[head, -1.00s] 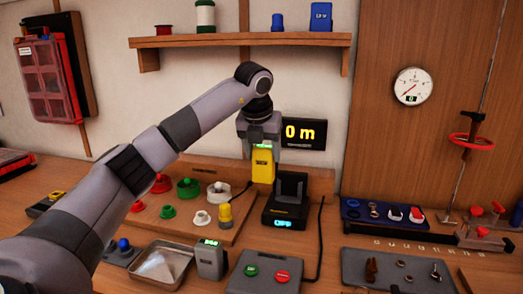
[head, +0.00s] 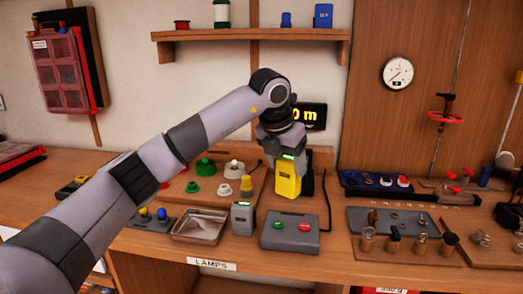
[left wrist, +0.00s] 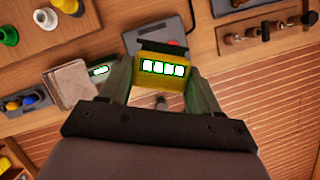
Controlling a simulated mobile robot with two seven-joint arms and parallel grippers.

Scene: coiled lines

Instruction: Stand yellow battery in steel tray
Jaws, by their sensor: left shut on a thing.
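The yellow battery (head: 288,179) is held upright in my left gripper (head: 287,158), in front of the dark charger dock (head: 306,186). In the left wrist view the battery (left wrist: 163,82) sits between the two fingers, its top lit with green marks. The steel tray (head: 200,226) is empty and lies on the bench, left of and nearer than the battery; it also shows in the left wrist view (left wrist: 73,83). My right gripper is not in view.
A grey battery (head: 242,218) stands right of the tray. A grey box (head: 290,232) with green and red buttons lies below the held battery. Green and white round parts (head: 205,167) sit behind the tray. A dark parts tray (head: 375,182) is at right.

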